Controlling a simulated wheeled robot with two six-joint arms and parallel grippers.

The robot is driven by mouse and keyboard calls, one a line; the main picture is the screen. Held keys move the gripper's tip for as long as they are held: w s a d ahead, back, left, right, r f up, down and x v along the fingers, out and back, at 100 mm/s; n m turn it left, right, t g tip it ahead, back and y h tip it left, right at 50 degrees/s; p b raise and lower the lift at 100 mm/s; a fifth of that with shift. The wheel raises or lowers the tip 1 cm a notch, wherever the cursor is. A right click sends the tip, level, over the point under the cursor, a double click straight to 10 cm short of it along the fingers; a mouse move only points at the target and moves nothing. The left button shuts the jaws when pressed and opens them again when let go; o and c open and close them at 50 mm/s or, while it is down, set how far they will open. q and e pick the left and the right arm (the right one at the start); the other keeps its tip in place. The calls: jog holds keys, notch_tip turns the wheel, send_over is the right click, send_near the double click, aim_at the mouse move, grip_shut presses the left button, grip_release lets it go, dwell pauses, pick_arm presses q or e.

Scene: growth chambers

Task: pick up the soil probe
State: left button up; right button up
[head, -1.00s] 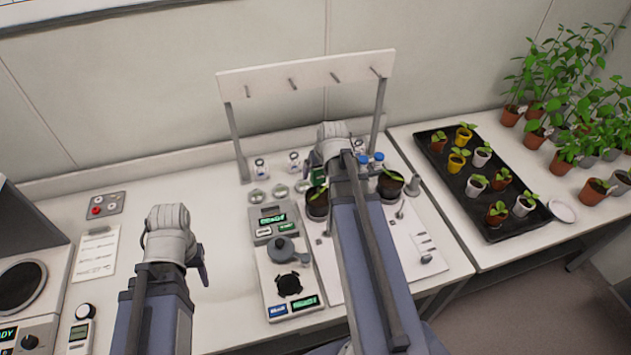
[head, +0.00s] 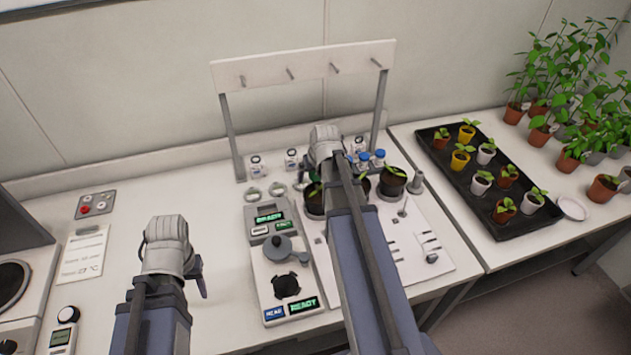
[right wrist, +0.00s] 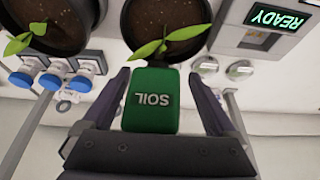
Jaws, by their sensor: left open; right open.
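The soil probe (right wrist: 151,100) shows in the right wrist view as a green block marked SOIL. It stands between the two spread fingers of my right gripper (right wrist: 161,80), with a small gap visible on each side. The jaws are open around it. In the head view my right arm hides the probe and the right fingers. My left gripper (head: 202,278) hangs over the bare bench at the left, open and apart from everything; only part of a finger shows.
Dark pots with seedlings (head: 392,183) stand close by the right gripper; two show in the right wrist view (right wrist: 165,25). Blue-capped bottles (head: 378,158) and a white peg rack (head: 305,65) are behind. A READY device (head: 285,280) sits between the arms. A black plant tray (head: 470,205) is right.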

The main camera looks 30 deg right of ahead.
pick_arm(q)
jog(key=shift+r, duration=0.1)
pick_arm(e)
jog(key=shift+c, duration=0.4)
grip_shut()
pick_arm(q)
jog(key=shift+r, duration=0.2)
pick_arm(e)
jog(key=shift+r, duration=0.25)
